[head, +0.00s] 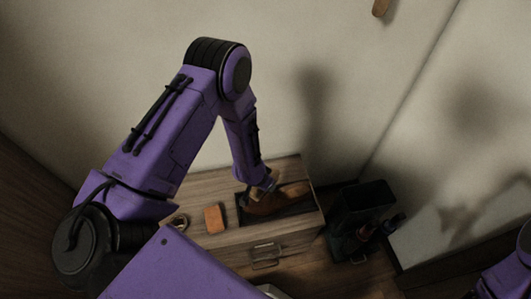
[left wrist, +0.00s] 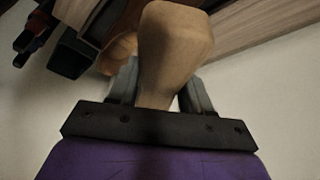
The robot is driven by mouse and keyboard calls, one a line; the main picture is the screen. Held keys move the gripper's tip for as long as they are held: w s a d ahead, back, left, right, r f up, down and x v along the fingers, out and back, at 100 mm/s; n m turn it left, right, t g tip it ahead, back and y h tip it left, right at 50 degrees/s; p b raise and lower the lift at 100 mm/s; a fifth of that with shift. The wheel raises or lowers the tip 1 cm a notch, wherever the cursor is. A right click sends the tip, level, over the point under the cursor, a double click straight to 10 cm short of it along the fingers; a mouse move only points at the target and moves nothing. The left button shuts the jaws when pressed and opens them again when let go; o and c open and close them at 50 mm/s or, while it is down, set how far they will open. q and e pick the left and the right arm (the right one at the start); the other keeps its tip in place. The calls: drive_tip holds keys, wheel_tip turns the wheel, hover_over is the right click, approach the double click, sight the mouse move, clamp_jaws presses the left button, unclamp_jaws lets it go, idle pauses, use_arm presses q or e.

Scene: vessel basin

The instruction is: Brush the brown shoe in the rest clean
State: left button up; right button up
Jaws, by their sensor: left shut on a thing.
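The brown shoe (head: 285,199) lies in a dark rest (head: 307,211) on top of a wooden cabinet. My left gripper (head: 266,183) is over the left end of the shoe, close to it. In the left wrist view my left gripper (left wrist: 160,95) is shut on a pale wooden brush handle (left wrist: 175,45). The bristles are hidden, so I cannot tell whether they touch the shoe. Part of the shoe (left wrist: 118,52) shows behind the handle there. At the lower right of the head view only a piece of my right arm shows; its gripper is out of frame.
An orange block (head: 214,218) and a small round item (head: 180,222) lie on the cabinet top (head: 240,236), left of the rest. A dark open bin (head: 362,205) stands right of the cabinet, with dark bottle-like items at its front. Walls are close behind.

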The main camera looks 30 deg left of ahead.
use_arm(q)
drive_tip(key=shift+r+p, duration=0.95)
drive_tip(key=shift+r, duration=0.5)
